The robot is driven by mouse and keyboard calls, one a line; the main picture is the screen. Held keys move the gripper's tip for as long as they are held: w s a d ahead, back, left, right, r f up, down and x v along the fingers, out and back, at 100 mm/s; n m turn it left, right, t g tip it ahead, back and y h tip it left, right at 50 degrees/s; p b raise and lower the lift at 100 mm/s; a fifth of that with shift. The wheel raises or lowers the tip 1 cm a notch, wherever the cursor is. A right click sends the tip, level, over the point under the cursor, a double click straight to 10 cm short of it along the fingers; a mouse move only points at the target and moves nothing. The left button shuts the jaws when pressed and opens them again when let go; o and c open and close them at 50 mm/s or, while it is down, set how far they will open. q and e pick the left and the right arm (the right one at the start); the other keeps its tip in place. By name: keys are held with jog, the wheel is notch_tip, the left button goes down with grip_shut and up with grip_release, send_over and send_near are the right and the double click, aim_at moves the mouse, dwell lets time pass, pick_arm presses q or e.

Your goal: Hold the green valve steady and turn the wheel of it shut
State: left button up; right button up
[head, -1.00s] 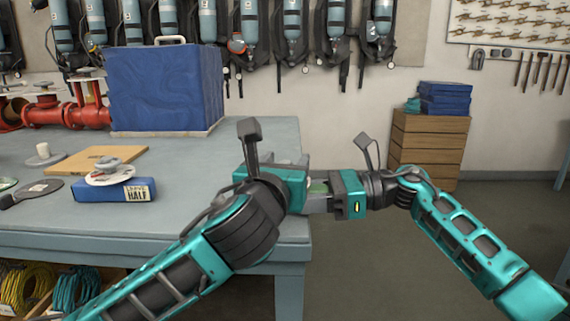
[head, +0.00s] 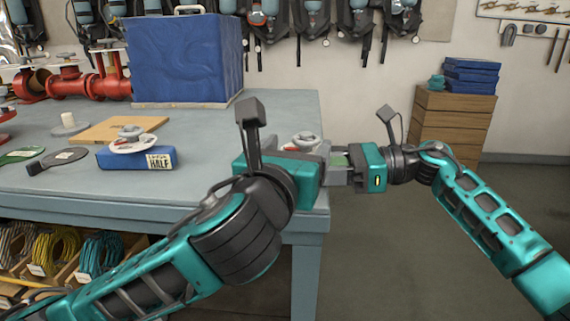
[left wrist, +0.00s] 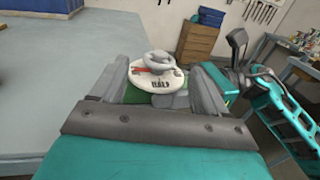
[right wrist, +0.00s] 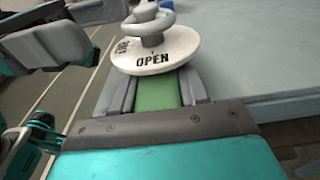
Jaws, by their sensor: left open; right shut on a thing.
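The green valve has a green body (right wrist: 158,92), a round white dial (right wrist: 155,50) lettered OPEN and HALF, and a grey wheel (right wrist: 150,22) on top. My right gripper (right wrist: 155,90) is shut on the green body, off the table's front right corner. In the left wrist view the dial (left wrist: 155,76) shows HALF and a red mark, with the grey wheel (left wrist: 160,62) above. My left gripper (left wrist: 155,95) is open, its fingers on either side of the valve; I cannot tell whether they touch it. In the head view the left gripper (head: 322,160) partly hides the valve.
The grey-blue table (head: 220,180) carries another white-dialled valve (head: 132,140) on a blue block (head: 137,158) lettered LEAVE HALF, a wooden board (head: 120,129), a large blue box (head: 185,60) and red pipework (head: 100,86). Wooden drawers (head: 450,128) stand behind; the floor at right is clear.

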pick_arm(q)
jog(key=v, duration=0.5)
jog(key=shift+s+a, duration=0.1)
jog(key=shift+s, duration=0.2)
pick_arm(e)
jog(key=o, duration=0.9)
jog(key=shift+d, duration=0.1)
